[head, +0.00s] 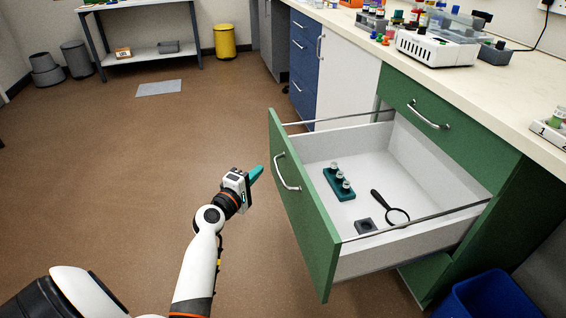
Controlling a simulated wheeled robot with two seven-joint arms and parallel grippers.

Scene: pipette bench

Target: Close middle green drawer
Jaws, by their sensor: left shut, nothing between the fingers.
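The middle green drawer (300,215) is pulled far out of the green cabinet, with its front facing left and a silver bar handle (287,172) on it. Inside its white interior lie a teal rack with several small vials (339,181), a black magnifying glass (391,208) and a small dark grey block (366,226). My left gripper (256,173) is shut and empty, with teal fingertips. In the picture it is just left of the drawer front, near the handle; it appears apart from it. My right gripper is not in view.
Above the open drawer is a shut green drawer (428,115) under the cream benchtop (480,90), which carries lab equipment. A blue bin (487,297) stands at the lower right. Brown floor left of the drawer is open. A yellow bin (225,42) and a shelf table stand far back.

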